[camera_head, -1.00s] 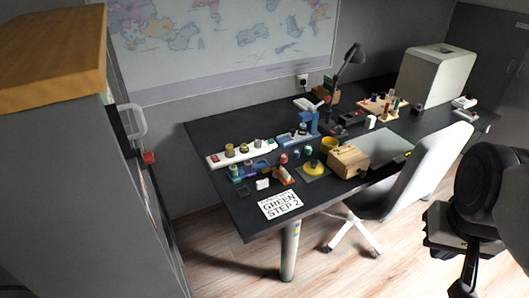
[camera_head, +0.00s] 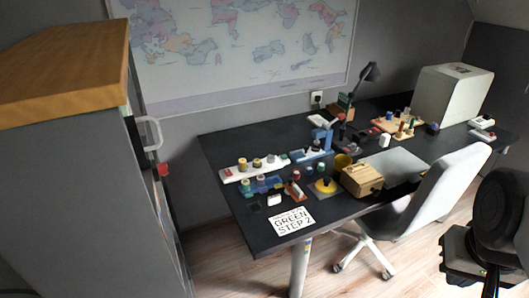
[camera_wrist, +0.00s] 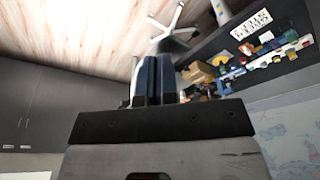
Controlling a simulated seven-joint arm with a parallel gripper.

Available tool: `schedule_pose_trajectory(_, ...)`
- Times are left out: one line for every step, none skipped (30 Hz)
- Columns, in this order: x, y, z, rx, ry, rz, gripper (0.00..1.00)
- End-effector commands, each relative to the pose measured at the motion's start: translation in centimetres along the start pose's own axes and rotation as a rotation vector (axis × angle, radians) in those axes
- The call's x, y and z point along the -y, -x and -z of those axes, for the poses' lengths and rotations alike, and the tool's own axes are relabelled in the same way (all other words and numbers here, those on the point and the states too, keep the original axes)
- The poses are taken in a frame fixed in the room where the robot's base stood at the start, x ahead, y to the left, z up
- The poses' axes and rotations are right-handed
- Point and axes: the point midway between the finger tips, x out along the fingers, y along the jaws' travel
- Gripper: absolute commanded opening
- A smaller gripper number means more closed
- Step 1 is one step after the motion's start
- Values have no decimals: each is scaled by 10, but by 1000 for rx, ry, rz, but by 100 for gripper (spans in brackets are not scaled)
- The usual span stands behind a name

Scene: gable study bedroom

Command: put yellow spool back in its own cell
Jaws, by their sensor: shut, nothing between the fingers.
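On the dark desk (camera_head: 238,209), a white strip (camera_head: 229,175) carries small round pieces, among them a yellowish one (camera_head: 242,164); I cannot tell if it is the yellow spool. A blue rack (camera_head: 275,184) with small pieces in it stands just in front, its cells too small to make out. In the wrist view my gripper (camera_wrist: 156,62) is shut and empty, away from the desk. The desk shows tilted at the upper right there.
A wooden box (camera_head: 362,179), a blue stand (camera_head: 318,147), a lamp (camera_head: 371,72) and a pegged board (camera_head: 397,127) stand on the desk. A sign (camera_head: 292,221) reading "GREEN STEP 2" lies at its front. A white chair (camera_head: 440,185) stands before it; a grey cabinet (camera_head: 80,190) is left.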

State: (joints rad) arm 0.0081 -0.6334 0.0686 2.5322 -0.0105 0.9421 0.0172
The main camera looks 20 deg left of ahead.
Motion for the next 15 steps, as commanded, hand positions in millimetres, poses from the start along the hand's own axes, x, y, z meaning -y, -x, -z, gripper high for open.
schedule_pose_trajectory(0, 0, 0, 0, 0, 0, 9)
schedule_pose_trajectory(0, 0, 0, 0, 0, 0, 14)
schedule_pose_trajectory(0, 0, 0, 0, 0, 0, 20)
schedule_pose_trajectory(0, 0, 0, 0, 0, 0, 24)
schedule_pose_trajectory(0, 0, 0, 0, 0, 0, 29)
schedule_pose_trajectory(0, 0, 0, 0, 0, 0, 35)
schedule_pose_trajectory(0, 0, 0, 0, 0, 0, 40)
schedule_pose_trajectory(0, 0, 0, 0, 0, 0, 44)
schedule_pose_trajectory(0, 0, 0, 0, 0, 0, 51)
schedule_pose_trajectory(0, 0, 0, 0, 0, 0, 55)
schedule_pose_trajectory(0, 0, 0, 0, 0, 0, 60)
schedule_pose_trajectory(0, 0, 0, 0, 0, 0, 66)
schedule_pose_trajectory(0, 0, 0, 0, 0, 0, 66)
schedule_pose_trajectory(0, 0, 0, 0, 0, 0, 66)
schedule_pose_trajectory(0, 0, 0, 0, 0, 0, 66)
